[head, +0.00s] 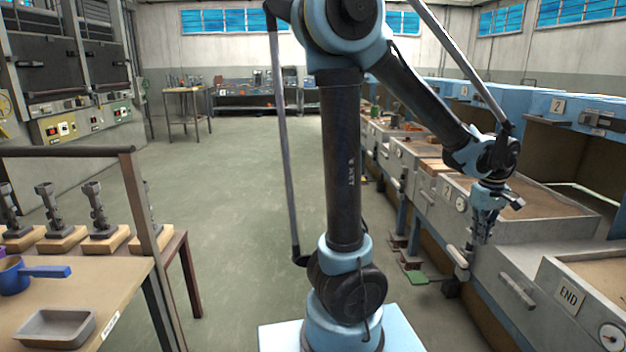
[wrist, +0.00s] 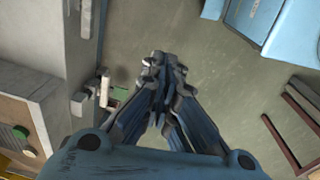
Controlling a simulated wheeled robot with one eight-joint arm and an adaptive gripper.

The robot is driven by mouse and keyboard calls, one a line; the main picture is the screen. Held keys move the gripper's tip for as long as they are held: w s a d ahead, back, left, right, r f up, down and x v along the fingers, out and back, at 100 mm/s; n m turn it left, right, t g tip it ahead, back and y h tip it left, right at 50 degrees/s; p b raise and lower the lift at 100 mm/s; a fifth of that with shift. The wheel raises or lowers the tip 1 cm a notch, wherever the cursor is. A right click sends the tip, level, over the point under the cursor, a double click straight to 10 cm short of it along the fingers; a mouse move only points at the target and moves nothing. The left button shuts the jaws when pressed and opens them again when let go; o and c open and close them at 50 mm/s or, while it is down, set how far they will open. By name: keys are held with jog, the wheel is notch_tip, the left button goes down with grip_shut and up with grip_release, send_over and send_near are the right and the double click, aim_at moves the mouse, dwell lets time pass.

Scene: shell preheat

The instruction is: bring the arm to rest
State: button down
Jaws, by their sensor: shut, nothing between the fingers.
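My gripper (head: 482,232) hangs at the end of my blue and black arm on the right side of the head view, pointing down. It is in front of the grey bench front, beside a tray of sand-coloured material. In the wrist view my gripper (wrist: 163,62) has its fingers drawn together over the bare floor, with nothing between them. The arm is bent, with its elbow high and its forearm sloping down to the right.
A row of grey benches (head: 520,290) with sand-filled trays runs along the right. A pedal with a green plate (head: 416,277) sticks out low beside them. A wooden table (head: 50,310) with a grey tray (head: 56,328) stands at the left. The middle floor (head: 240,180) is clear.

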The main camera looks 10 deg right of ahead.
jog(key=w+a, duration=0.7)
jog(key=a, duration=0.4)
jog(key=w+a, duration=0.6)
jog(key=a, duration=0.5)
jog(key=s+a+f+t, duration=0.1)
jog(key=s+a+f, duration=0.1)
jog(key=a, duration=0.8)
jog(key=s+a+f+n, duration=0.1)
jog(key=s+a+f, duration=0.1)
jog(key=a, duration=0.9)
jog(key=shift+s+f+t+y, duration=0.4)
jog(key=shift+f, duration=0.15)
